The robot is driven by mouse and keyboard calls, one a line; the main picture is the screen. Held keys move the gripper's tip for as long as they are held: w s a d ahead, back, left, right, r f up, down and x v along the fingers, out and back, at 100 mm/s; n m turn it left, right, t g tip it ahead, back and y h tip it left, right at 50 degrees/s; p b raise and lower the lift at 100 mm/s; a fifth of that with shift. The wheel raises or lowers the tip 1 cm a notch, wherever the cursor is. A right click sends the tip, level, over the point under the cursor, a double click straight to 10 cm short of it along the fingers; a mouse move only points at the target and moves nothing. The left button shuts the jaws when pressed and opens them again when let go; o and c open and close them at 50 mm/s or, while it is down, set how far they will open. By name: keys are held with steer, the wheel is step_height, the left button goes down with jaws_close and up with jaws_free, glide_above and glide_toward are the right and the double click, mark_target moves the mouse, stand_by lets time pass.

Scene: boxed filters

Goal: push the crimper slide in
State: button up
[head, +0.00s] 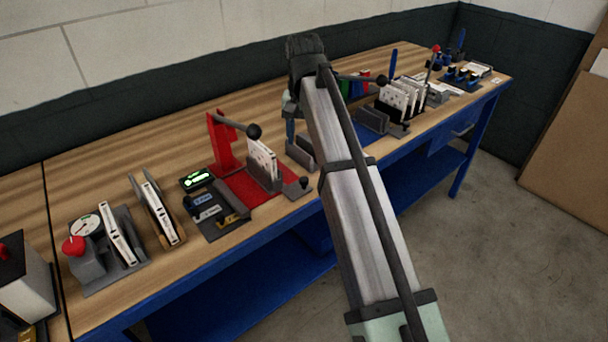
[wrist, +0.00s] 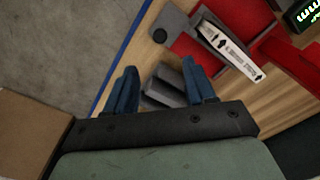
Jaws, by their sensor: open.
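The red crimper (head: 222,148) stands mid-bench with a raised lever ending in a black ball. A red base strip (head: 240,188) runs from it. What looks like its grey slide (head: 297,188) sits at the strip's right end, near the front edge, with a dark round knob. A white boxed filter (head: 262,158) stands upright beside it; in the wrist view, the filter (wrist: 228,50) lies right of the grey slide piece (wrist: 172,22). My gripper (wrist: 160,72) is open and empty above a grey slotted holder (wrist: 170,88), apart from the slide. In the head view my arm partly hides the gripper.
A dark tray of small parts (head: 212,210) and a green-lit display (head: 196,179) are left of the crimper. A gauge station (head: 88,226) stands at the far left. A rack of white filters (head: 400,97) is right of my arm. The floor in front is clear.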

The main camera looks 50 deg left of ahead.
mark_target(304, 179)
step_height(304, 179, down, 13)
steer(key=shift+f, duration=0.1)
stand_by(0.4)
jaws_close()
stand_by(0.5)
